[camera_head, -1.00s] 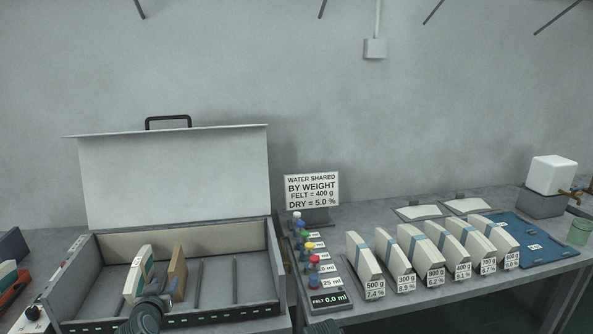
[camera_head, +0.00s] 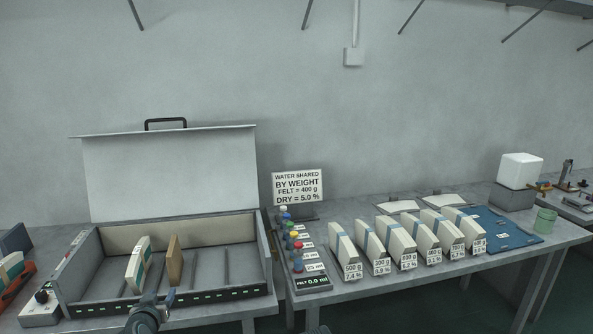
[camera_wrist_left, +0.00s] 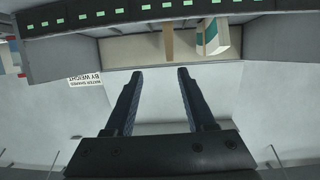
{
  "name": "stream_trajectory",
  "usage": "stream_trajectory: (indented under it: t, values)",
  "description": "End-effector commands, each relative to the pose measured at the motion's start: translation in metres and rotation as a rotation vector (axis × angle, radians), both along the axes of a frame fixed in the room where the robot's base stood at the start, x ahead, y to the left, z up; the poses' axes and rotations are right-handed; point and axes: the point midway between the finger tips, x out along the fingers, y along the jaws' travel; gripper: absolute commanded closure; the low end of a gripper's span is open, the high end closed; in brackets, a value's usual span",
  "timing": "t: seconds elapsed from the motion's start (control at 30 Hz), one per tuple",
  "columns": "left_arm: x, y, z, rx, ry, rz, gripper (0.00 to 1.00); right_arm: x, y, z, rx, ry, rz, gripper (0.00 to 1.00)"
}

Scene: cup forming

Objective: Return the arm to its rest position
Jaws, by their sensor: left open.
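My left gripper (camera_head: 158,299) is at the front wall of the open grey case (camera_head: 245,262), low in the head view. In the left wrist view its two dark fingers (camera_wrist_left: 157,74) are apart with nothing between them. A white block with a green band (camera_head: 138,265) and a thin tan board (camera_head: 174,262) stand upright inside the case, beyond the gripper and apart from it. Both also show in the wrist view, beyond the row of green lights. My right gripper is not in view.
The case's lid (camera_head: 170,175) stands open. To its right are a strip of coloured knobs (camera_head: 290,240), a sign (camera_head: 298,187), and several labelled cream blocks (camera_head: 342,245) in a row.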

Motion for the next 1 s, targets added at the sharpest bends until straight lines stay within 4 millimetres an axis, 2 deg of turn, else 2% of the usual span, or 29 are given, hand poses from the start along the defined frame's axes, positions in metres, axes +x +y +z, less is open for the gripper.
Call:
stream_trajectory:
  t: [0.27,0.37,0.57,0.67,0.77,0.8,0.9,1.0]
  values:
    - [0.004,-0.045,-0.013,-0.023,0.100,-0.094,0.45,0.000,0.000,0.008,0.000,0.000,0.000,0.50]
    - [0.003,-0.069,-0.021,-0.036,0.157,-0.142,0.45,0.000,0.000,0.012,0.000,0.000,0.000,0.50]
    - [-0.010,-0.136,-0.042,-0.056,0.341,-0.268,0.45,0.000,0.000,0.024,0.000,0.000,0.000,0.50]
    - [-0.029,-0.181,-0.055,-0.058,0.487,-0.345,0.45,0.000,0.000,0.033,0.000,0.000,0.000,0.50]
    - [-0.063,-0.230,-0.069,-0.037,0.684,-0.419,0.45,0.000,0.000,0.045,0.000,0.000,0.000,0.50]
    - [-0.080,-0.247,-0.074,-0.021,0.770,-0.439,0.45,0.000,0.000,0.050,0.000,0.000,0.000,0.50]
    - [-0.122,-0.276,-0.080,0.029,0.962,-0.457,0.45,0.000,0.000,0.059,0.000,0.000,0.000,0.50]
    - [-0.157,-0.291,-0.080,0.086,1.111,-0.446,0.45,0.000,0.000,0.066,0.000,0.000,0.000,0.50]
